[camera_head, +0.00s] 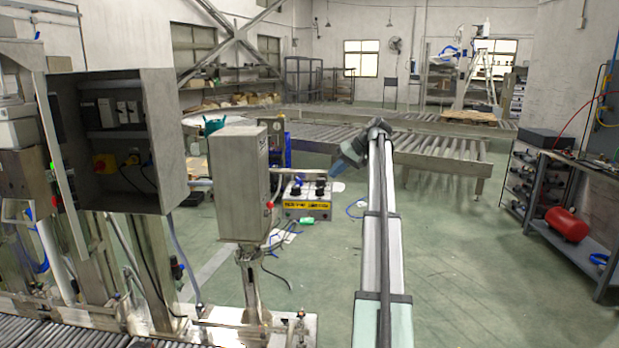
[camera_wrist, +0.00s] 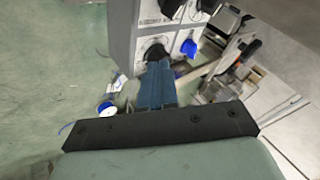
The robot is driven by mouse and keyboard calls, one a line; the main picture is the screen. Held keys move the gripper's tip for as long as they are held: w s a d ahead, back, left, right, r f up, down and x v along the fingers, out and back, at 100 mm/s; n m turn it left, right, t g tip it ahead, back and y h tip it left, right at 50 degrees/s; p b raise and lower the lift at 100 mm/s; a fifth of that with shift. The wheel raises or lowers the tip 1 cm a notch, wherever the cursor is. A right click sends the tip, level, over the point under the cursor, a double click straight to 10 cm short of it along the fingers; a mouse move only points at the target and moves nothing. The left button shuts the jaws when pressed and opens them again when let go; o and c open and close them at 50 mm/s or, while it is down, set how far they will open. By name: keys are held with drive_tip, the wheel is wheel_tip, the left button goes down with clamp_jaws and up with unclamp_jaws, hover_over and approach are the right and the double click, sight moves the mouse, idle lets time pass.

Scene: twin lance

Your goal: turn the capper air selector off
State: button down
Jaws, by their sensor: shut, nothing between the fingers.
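A pale control box (camera_head: 307,205) with dark knobs and a yellow label strip stands beyond the grey post-mounted cabinet. In the wrist view its white panel (camera_wrist: 122,30) carries a large black knob (camera_wrist: 154,50), a blue knob (camera_wrist: 189,47) and more dark knobs above. The labels are too small to read, so I cannot tell which knob is the capper air selector. My gripper (camera_head: 338,167) is just right of and above the box. In the wrist view its blue fingers (camera_wrist: 160,66) are shut and empty, their tips at the lower edge of the large black knob. I cannot tell whether they touch it.
The grey cabinet (camera_head: 238,185) on a post stands left of my arm. Roller conveyors (camera_head: 430,150) lie behind. A shelf with a red tank (camera_head: 567,225) is at right. A white-and-blue round item (camera_wrist: 106,108) lies low by the box. Open green floor lies to the right.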

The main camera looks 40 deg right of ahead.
sight(301, 183)
drive_tip(key=w+a+r+n+g, duration=0.1)
drive_tip(key=w+a+r+n, duration=0.15)
drive_tip(key=w+r, duration=0.2)
drive_tip(key=shift+n, duration=0.35)
drive_tip(key=x, duration=0.8)
drive_tip(key=shift+s+d+f, duration=0.15)
drive_tip(key=shift+d+f, duration=0.05)
drive_tip(key=shift+f, duration=0.5)
drive_tip(key=shift+s+a+m+t+h, duration=0.2)
drive_tip(key=shift+m+h, duration=0.1)
drive_tip(key=shift+m, duration=0.25)
drive_tip(key=shift+s+a+m+t+h, duration=0.15)
drive_tip(key=shift+m+h, duration=0.15)
drive_tip(key=shift+m, duration=0.25)
drive_tip(key=shift+s+a+m+h, duration=0.15)
drive_tip(key=shift+a+m+h, duration=0.3)
drive_tip(key=shift+m+h, duration=0.55)
drive_tip(key=m, duration=0.1)
drive_tip(key=a+m+h, duration=0.1)
drive_tip(key=m, duration=0.1)
drive_tip(key=m+h, duration=0.1)
drive_tip(key=m, duration=0.1)
drive_tip(key=shift+a, duration=0.35)
drive_tip(key=shift+w+a+t, duration=0.25)
drive_tip(key=shift+a, duration=0.15)
drive_tip(key=shift+s+a, duration=0.1)
